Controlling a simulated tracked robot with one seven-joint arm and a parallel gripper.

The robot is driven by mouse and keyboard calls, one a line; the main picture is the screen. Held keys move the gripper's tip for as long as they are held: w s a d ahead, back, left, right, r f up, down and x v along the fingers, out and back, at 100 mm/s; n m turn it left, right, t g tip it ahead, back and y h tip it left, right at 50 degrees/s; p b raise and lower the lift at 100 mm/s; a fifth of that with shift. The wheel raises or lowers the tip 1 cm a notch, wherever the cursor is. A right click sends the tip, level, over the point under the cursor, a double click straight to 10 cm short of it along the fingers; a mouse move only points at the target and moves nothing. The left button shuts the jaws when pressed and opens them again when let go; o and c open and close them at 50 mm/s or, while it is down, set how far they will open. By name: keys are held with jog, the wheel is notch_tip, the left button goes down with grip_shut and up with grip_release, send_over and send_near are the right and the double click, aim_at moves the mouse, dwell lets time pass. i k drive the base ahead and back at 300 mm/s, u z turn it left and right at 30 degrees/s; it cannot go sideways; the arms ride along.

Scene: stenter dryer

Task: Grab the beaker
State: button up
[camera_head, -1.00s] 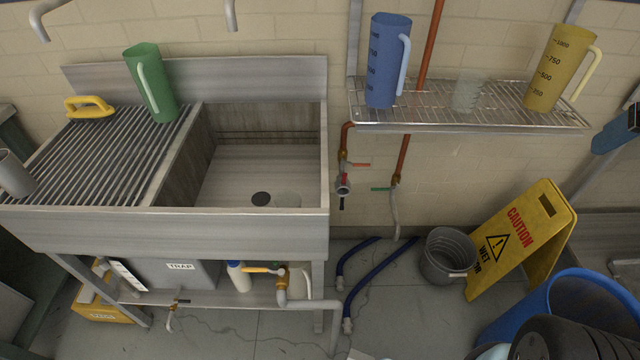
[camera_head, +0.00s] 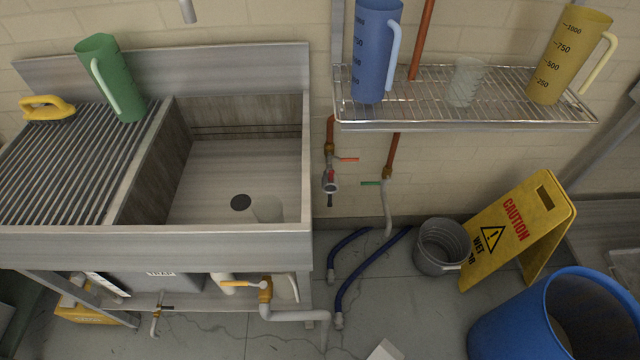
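A clear glass beaker (camera_head: 464,82) stands upright on the wire shelf, between a blue measuring jug (camera_head: 375,50) and a yellow measuring jug (camera_head: 568,55). A second clear, beaker-like vessel (camera_head: 268,209) sits in the sink basin near the drain, partly hidden by the sink's front edge. A green jug (camera_head: 110,78) stands on the ribbed drainboard. My gripper is not in view.
The wire shelf (camera_head: 425,113) hangs on the wall above pipes with valves (camera_head: 330,180). The sink (camera_head: 150,245) is at left. A grey bucket (camera_head: 440,247), a yellow caution sign (camera_head: 518,232), a blue barrel (camera_head: 500,325) and blue hoses (camera_head: 365,268) occupy the floor.

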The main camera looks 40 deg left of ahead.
aim_at(268, 209)
jog(key=z, duration=1.15)
jog(key=k, duration=2.35)
jog(key=u, duration=1.75)
jog(key=i, duration=0.9)
jog(key=u, duration=0.05)
